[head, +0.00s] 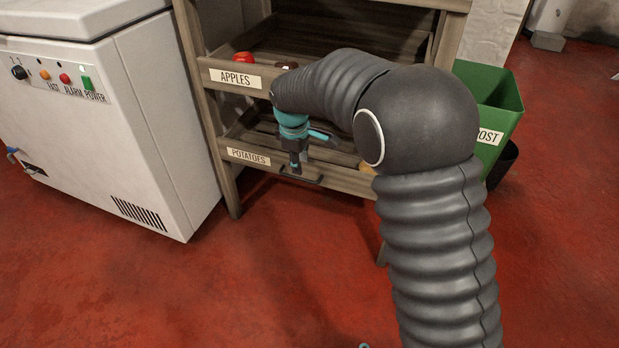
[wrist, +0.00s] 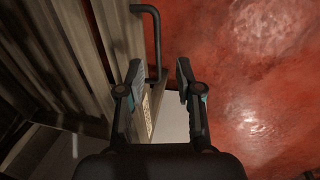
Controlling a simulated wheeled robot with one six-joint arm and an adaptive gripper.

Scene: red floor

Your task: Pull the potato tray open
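The potato tray (head: 345,182) is the lower wooden tray of the rack, with a POTATOES label (head: 248,156) on its front. Its black bar handle (head: 313,181) sticks out from the front; in the wrist view the handle (wrist: 156,40) runs upward and bends left at its far end. My gripper (head: 295,167) is above and at the handle. In the wrist view my gripper (wrist: 158,68) has its fingers apart, with the handle's near end showing between the fingertips. A gap shows on the right side; contact on the left cannot be told.
The apple tray (head: 290,82) with a red apple (head: 243,57) is above. A white freezer (head: 150,110) stands left of the rack, and a green compost bin (head: 497,105) right. Red floor (head: 290,270) in front is clear.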

